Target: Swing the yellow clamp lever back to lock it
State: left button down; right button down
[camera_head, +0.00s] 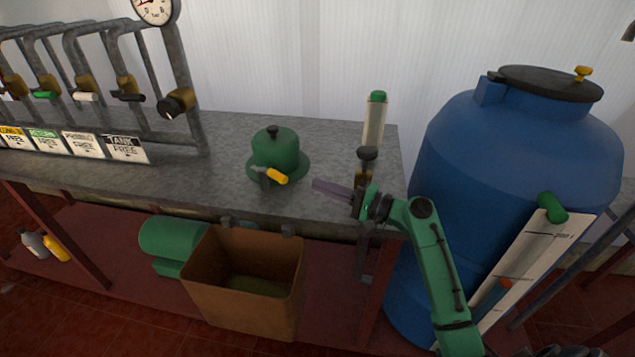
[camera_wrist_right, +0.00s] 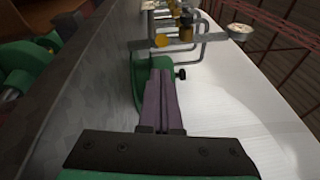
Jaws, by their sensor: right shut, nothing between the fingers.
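The yellow clamp lever (camera_head: 277,176) sticks out to the right from a small grey clamp (camera_head: 262,174) at the front of the green domed lid (camera_head: 275,149) on the bench. My right gripper (camera_head: 316,185) is shut and empty. Its purple fingers point left toward the lever, with a gap between them. My left gripper is in neither view.
The grey bench top (camera_head: 220,175) is clear left of the lid. A clear tube with a green cap (camera_head: 376,110) stands behind my right gripper. A blue tank (camera_head: 500,170) is at the right. A brown bin (camera_head: 246,270) hangs below the bench edge. A pipe rack (camera_head: 180,70) stands at the left.

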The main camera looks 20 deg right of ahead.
aim_at(269, 173)
jog(key=p+x, duration=0.1)
jog(key=x, duration=0.5)
jog(key=shift+w+a+r, duration=0.1)
jog(key=shift+w+a, duration=0.5)
